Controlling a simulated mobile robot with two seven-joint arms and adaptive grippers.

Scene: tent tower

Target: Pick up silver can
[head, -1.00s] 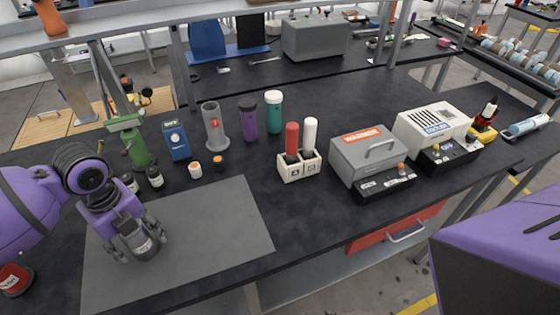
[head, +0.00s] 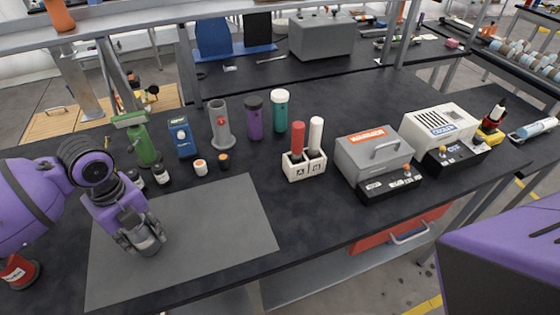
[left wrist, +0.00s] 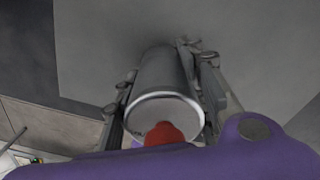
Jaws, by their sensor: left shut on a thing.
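The silver can (head: 150,240) is at the left on the grey mat (head: 220,237), partly hidden by my left gripper in the head view. My left gripper (head: 142,243) is shut on the can, with a finger on each side. In the left wrist view the silver can (left wrist: 165,98) lies between the two fingers of the left gripper (left wrist: 160,95), its rimmed end towards the camera with a red part at that end. I cannot tell whether the can touches the mat. My right gripper is not in view.
Small jars (head: 200,167), a green device (head: 143,145), a blue box (head: 181,136), a grey cylinder (head: 220,128) and purple (head: 254,120) and teal (head: 280,112) bottles stand behind the mat. A white holder (head: 303,168) stands to the right. The mat's right part is clear.

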